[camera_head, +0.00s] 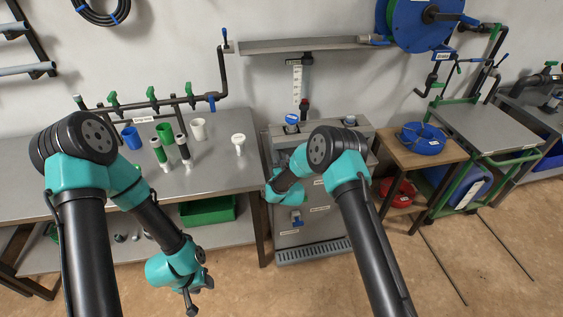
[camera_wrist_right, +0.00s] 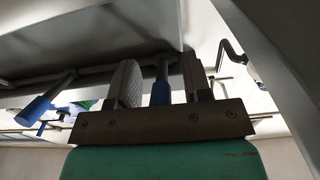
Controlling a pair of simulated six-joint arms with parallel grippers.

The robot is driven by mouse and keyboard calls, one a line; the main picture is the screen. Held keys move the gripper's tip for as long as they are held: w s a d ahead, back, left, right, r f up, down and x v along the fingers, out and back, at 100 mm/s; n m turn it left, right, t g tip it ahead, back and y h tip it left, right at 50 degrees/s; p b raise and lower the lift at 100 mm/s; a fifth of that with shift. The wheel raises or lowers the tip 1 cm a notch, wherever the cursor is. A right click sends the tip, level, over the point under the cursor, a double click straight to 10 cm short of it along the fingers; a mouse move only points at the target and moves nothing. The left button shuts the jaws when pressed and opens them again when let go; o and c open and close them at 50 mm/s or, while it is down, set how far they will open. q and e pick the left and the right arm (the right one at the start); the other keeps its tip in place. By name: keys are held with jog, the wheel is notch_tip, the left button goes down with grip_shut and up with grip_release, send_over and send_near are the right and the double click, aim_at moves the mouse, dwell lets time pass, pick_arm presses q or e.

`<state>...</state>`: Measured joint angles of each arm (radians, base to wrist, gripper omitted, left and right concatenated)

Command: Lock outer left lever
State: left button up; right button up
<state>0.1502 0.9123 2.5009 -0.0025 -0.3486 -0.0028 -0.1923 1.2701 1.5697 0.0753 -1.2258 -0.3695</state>
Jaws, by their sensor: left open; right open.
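A blue-handled lever (camera_wrist_right: 160,92) on a dark stem shows between the two fingers of my right gripper (camera_wrist_right: 160,85) in the right wrist view. The fingers are apart on either side of it; I cannot tell whether they touch it. A second blue-handled lever (camera_wrist_right: 42,106) slants down to the left of the gripper there. In the head view my right forearm hides part of the grey cabinet (camera_head: 328,228), and the right fingertips are hidden. A blue lever (camera_head: 297,217) shows on the cabinet's front. My left gripper (camera_head: 193,297) is open and empty, low before the left bench.
The left bench (camera_head: 85,190) carries cups and green-and-black tubes, below a pipe with several green levers (camera_head: 151,94). A green bin (camera_head: 208,210) sits on its lower shelf. A wooden stand (camera_head: 418,158) with blue hose is right of the cabinet. Floor at front right is mostly clear.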

jog(key=shift+c, duration=0.4)
grip_shut()
jog(key=shift+f, duration=0.1)
jog(key=shift+w+f+t, duration=0.15)
jog(key=shift+f+t, duration=0.25)
jog(key=shift+t, duration=0.4)
jog(key=shift+w+f+t, duration=0.2)
jog(key=shift+t, duration=0.4)
jog(key=shift+o, duration=0.4)
grip_release()
jog(key=v, duration=1.7)
jog(key=shift+s+d, duration=0.15)
jog(key=shift+s, duration=0.05)
